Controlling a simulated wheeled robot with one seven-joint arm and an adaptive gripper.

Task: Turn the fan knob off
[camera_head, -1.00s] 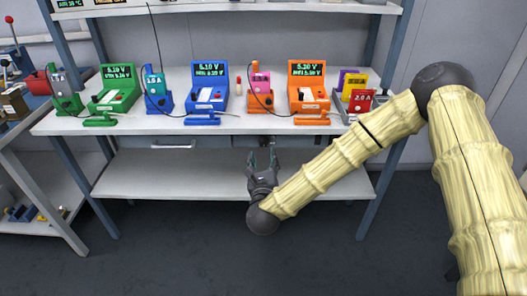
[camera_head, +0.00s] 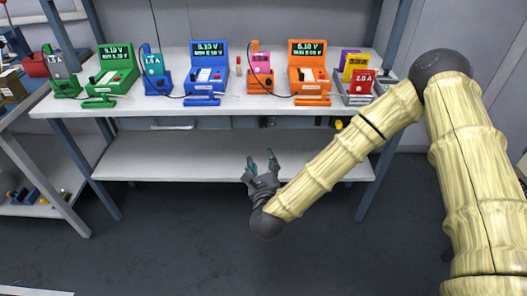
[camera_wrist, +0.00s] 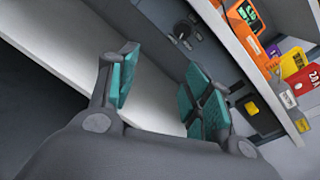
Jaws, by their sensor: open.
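A small dark knob (camera_wrist: 182,31) sits on the grey panel under the bench top in the wrist view. It is tiny in the head view (camera_head: 267,121), below the bench's front edge. I cannot read its setting. A yellow part (camera_wrist: 252,106) is on the same panel, farther right; it also shows in the head view (camera_head: 338,124). My gripper (camera_head: 261,161) is open and empty, in front of the bench and lower than the knob, apart from it. In the wrist view its teal-padded fingers (camera_wrist: 160,72) are spread, with the knob beyond and above them.
The bench top (camera_head: 225,108) carries several coloured testers with lit displays and a grey tray (camera_head: 353,99) of pouches. A lower shelf (camera_head: 220,165) lies below. A drawer handle (camera_head: 172,127) shows at left. The floor before the shelf is clear.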

